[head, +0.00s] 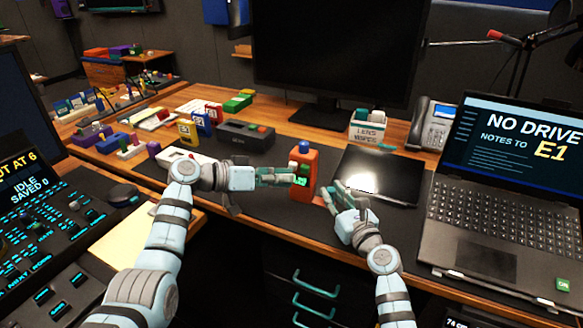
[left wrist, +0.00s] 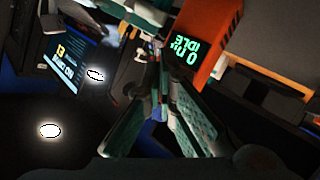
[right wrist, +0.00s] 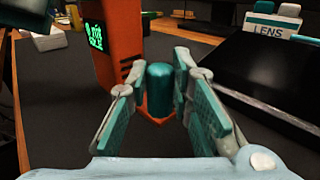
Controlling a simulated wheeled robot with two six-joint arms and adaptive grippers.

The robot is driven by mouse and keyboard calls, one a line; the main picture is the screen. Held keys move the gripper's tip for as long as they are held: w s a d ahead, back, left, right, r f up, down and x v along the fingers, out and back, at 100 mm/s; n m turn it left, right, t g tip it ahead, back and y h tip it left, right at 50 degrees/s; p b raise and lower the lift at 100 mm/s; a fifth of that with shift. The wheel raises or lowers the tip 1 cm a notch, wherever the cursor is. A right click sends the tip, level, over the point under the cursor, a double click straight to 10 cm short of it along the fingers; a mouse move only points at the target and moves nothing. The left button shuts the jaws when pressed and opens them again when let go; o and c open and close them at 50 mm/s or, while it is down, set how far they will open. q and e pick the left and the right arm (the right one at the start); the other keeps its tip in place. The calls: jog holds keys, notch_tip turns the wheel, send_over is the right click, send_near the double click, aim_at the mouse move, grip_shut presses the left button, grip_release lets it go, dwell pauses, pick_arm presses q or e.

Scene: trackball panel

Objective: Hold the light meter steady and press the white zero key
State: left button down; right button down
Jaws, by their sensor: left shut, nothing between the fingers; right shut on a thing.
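The orange light meter (head: 311,170) stands upright near the front of the desk, with a blue top and a lit green display. It shows close up in the left wrist view (left wrist: 203,38) and the right wrist view (right wrist: 118,30). Small pale keys show above the display; the white zero key is not clearly distinguishable.
A black tablet (head: 375,176) lies right of the meter, with a laptop (head: 505,190) beyond it. A dark box (head: 245,136) and several coloured devices stand at the back left. A LENS wipes box (head: 367,128) stands behind.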

pick_arm(q)
jog(key=shift+w+d, duration=0.2)
jog(key=shift+w, duration=0.25)
dwell(0.6)
dwell(0.4)
jog(key=shift+s+a, duration=0.35)
jog(key=shift+s, duration=0.5)
jog(key=s, duration=0.1)
jog(key=s+a, duration=0.1)
jog(key=s, duration=0.2)
jog(key=shift+s+a, duration=0.35)
jog(key=shift+a, duration=0.05)
jog(key=s+a+r, duration=0.3)
jog(key=a+r, duration=0.2)
jog(key=a, duration=0.2)
jog(key=shift+s+r, duration=0.15)
jog(key=shift+r, duration=0.05)
dwell(0.4)
